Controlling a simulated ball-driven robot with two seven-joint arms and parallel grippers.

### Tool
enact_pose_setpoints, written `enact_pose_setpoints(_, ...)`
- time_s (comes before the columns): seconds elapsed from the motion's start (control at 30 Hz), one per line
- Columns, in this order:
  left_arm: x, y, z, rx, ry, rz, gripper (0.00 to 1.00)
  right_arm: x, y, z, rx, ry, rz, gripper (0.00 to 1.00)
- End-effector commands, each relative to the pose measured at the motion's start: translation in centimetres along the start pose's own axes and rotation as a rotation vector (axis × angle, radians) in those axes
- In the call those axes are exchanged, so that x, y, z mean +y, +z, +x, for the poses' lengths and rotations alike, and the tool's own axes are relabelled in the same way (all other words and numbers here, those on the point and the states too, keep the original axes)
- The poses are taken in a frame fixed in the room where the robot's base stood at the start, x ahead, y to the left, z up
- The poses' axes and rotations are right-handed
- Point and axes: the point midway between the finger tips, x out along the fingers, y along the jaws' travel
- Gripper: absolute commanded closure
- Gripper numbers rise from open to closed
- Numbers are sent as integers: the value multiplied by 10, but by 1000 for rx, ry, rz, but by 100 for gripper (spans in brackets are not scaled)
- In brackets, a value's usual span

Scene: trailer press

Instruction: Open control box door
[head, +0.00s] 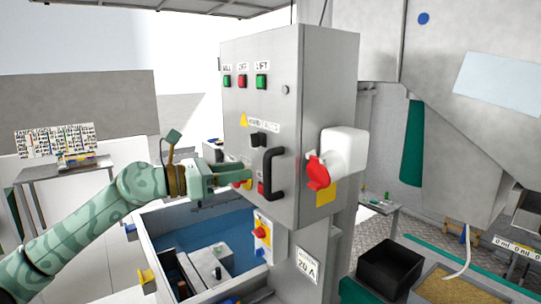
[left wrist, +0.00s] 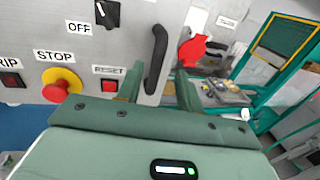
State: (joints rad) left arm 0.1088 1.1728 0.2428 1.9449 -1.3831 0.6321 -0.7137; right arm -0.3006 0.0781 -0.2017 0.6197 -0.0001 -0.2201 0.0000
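The control box (head: 306,120) is a tall grey cabinet in the middle of the head view. Its front door (head: 240,110) looks shut, flush with the box. A black vertical bar handle (head: 276,176) sits low near the door's right edge; it also shows in the left wrist view (left wrist: 155,62). My left gripper (head: 249,177) is just in front of the door, left of the handle in the head view. In the left wrist view my left gripper (left wrist: 158,78) has its fingers apart, with the handle's lower end appearing between them. Contact cannot be told. My right gripper is out of view.
A red stop button (left wrist: 56,91) on a yellow ring and a black rotary switch (left wrist: 107,13) lie left of the handle. A white socket with a red plug (head: 317,172) juts from the box's right side. A blue-lined bin (head: 190,222) stands below.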

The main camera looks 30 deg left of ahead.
Motion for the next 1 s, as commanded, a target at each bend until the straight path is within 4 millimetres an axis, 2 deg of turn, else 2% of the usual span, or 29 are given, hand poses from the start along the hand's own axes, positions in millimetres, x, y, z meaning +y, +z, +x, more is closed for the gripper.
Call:
enact_pose_setpoints(0.03,1,8,9,-6,1,-2,63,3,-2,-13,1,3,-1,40)
enact_pose_setpoints(0.2,1,9,42,-8,1,-3,63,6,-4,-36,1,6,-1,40)
enact_pose_setpoints(0.4,1,4,72,-5,2,-3,63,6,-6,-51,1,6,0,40)
enact_pose_setpoints(0.57,0,1,81,-2,1,-2,63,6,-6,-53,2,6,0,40)
enact_pose_setpoints(0.8,0,-1,82,-1,1,-2,63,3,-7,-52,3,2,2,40)
enact_pose_setpoints(0.83,0,-1,82,-1,1,-2,69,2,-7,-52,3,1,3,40)
enact_pose_setpoints(0.93,0,0,81,-1,1,-2,96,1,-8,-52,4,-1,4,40)
enact_pose_setpoints(1.0,0,0,81,-1,1,-2,100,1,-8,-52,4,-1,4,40)
